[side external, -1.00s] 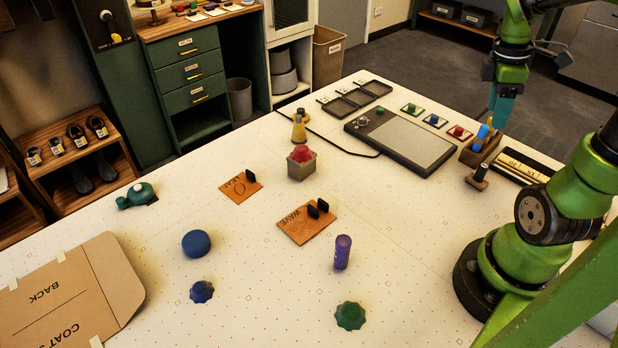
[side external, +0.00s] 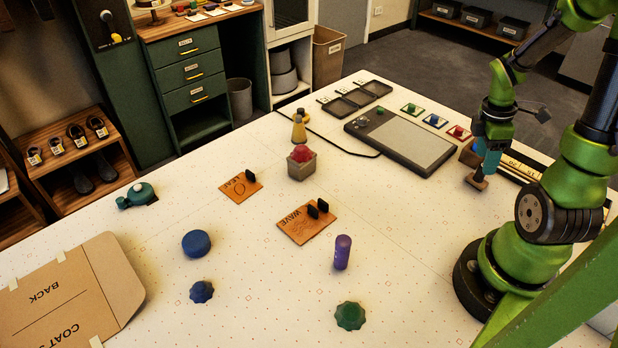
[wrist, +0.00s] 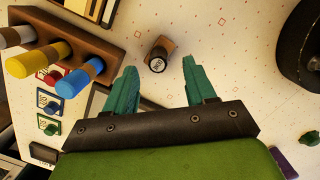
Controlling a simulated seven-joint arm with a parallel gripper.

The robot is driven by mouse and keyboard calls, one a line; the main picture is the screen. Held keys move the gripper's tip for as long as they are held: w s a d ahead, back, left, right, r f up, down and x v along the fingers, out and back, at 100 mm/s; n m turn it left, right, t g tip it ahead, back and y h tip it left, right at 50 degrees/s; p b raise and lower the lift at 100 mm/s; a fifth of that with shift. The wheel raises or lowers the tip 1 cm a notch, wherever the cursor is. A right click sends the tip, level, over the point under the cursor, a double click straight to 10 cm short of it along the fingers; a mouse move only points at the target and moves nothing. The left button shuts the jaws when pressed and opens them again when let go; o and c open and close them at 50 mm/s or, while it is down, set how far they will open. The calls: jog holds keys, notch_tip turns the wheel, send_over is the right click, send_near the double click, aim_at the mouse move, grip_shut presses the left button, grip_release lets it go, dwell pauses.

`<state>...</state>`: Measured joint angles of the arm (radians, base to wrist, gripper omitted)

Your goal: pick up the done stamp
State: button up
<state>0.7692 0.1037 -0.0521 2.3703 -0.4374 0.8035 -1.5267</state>
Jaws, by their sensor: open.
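The done stamp (wrist: 158,60) is a small wooden stamp with a dark, lettered round top, standing on the white table. In the wrist view it lies just beyond and between my two teal fingertips, and in the side view its wooden base (side external: 477,183) shows below my gripper (side external: 484,171). My gripper, also in the wrist view (wrist: 159,68), is open with nothing between its fingers. In the side view the fingers hide the stamp's upper part. I cannot tell how far above it the tips are.
A wooden rack (wrist: 85,35) with white, yellow and blue handles stands close to the left finger in the wrist view. A flat grey-topped pad (side external: 418,142) and small coloured cards lie near the rack. The table front of the stamp is clear up to a purple cylinder (side external: 342,252).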

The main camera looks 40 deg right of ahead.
aim_at(480, 175)
jog(key=f, duration=0.4)
jog(key=shift+s+d+f, duration=0.15)
jog(key=shift+d, duration=0.15)
jog(key=shift+c, duration=0.3)
grip_shut()
